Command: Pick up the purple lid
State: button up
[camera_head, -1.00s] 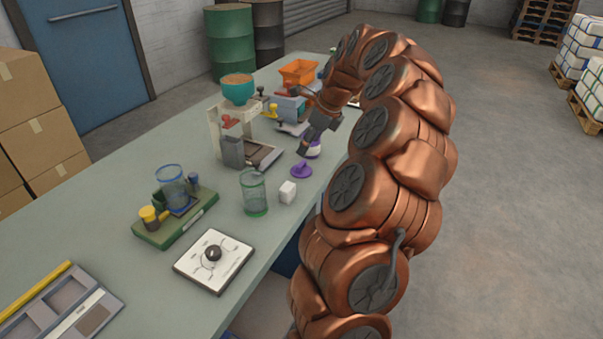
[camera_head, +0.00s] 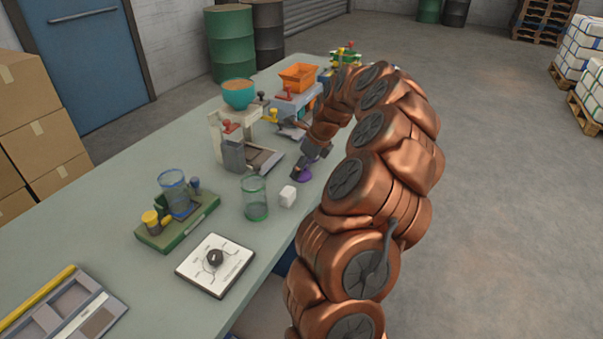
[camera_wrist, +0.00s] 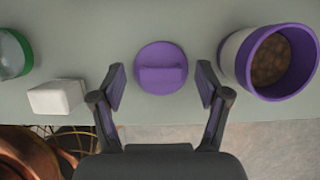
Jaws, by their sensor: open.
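The purple lid (camera_wrist: 162,85) is a round disc with a raised bar handle, lying on the table near its front edge. In the wrist view it sits between the two fingers of my open gripper (camera_wrist: 161,88), slightly beyond the fingertips, with a gap on each side. In the head view the lid (camera_head: 304,174) is partly hidden by my gripper (camera_head: 306,168), which is low over it. I cannot tell the exact height of the fingers above the table.
A white and purple container (camera_wrist: 234,60) with brown contents stands close right of my gripper in the wrist view. A white block (camera_wrist: 56,97) and a green-rimmed glass (camera_head: 254,198) are on the other side. The table edge is near.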

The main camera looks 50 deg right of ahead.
jog(key=c, duration=0.9)
jog(key=shift+r, duration=0.1)
